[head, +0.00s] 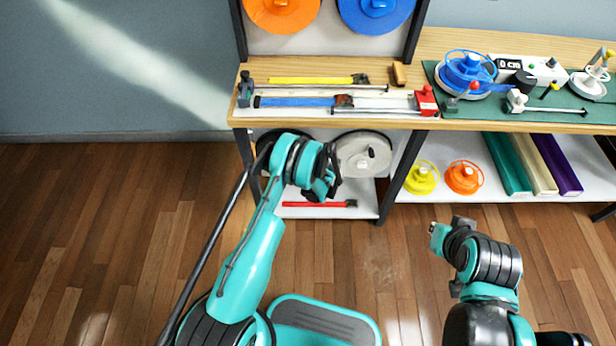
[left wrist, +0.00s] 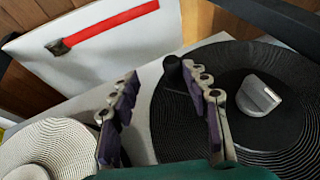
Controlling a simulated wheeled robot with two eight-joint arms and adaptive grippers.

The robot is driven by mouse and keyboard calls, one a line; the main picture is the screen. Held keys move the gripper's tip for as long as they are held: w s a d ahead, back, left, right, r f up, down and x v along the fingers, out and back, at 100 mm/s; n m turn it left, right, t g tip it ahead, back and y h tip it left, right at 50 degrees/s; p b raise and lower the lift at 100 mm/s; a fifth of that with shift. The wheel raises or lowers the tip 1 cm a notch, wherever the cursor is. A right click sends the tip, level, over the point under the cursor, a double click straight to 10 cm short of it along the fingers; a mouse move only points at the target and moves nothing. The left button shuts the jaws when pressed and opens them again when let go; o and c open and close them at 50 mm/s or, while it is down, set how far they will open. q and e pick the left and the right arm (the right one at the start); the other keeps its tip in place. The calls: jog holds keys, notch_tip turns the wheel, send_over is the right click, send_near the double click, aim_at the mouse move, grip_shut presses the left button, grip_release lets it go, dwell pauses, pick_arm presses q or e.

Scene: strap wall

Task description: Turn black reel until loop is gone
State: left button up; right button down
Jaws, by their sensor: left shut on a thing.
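The black reel (left wrist: 290,125), with a ribbed face and a grey hub piece (left wrist: 258,95), fills the right of the left wrist view. Its small dark crank knob (left wrist: 173,69) stands between my left fingers, close against the right-hand one. In the head view my left arm mostly hides the black reel. A red strap (left wrist: 110,27) with a dark buckle lies straight on the white shelf; it also shows in the head view (head: 315,204). I see no clear loop. My right gripper (head: 438,234) hangs over the floor.
A white reel (head: 362,160) stands right of the black one. Above is a wooden bench (head: 440,45) with straps and a red clamp (head: 426,101). Yellow (head: 421,178) and orange (head: 464,178) spools sit on the lower right shelf. The floor in front is clear.

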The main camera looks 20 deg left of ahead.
pick_arm(q)
jog(key=v, duration=1.1)
jog(key=shift+s+d+r, duration=0.15)
jog(key=shift+s+r, duration=0.05)
jog(key=shift+r, duration=0.1)
jog(key=shift+c, duration=1.1)
jog(key=shift+h, duration=0.5)
jog(key=r, duration=0.1)
jog(key=a+r+p, duration=0.2)
jog(key=r, duration=0.1)
jog(key=shift+s, duration=0.25)
grip_shut()
jog(key=s+a+r+h+p, duration=0.25)
jog(key=r+h+p, duration=0.2)
jog(key=r, duration=0.65)
jog(key=a+b+x, duration=0.2)
jog(key=b+x, duration=0.4)
jog(key=x, duration=1.4)
jog(key=shift+w+n+y, duration=0.3)
jog(key=shift+y, duration=0.05)
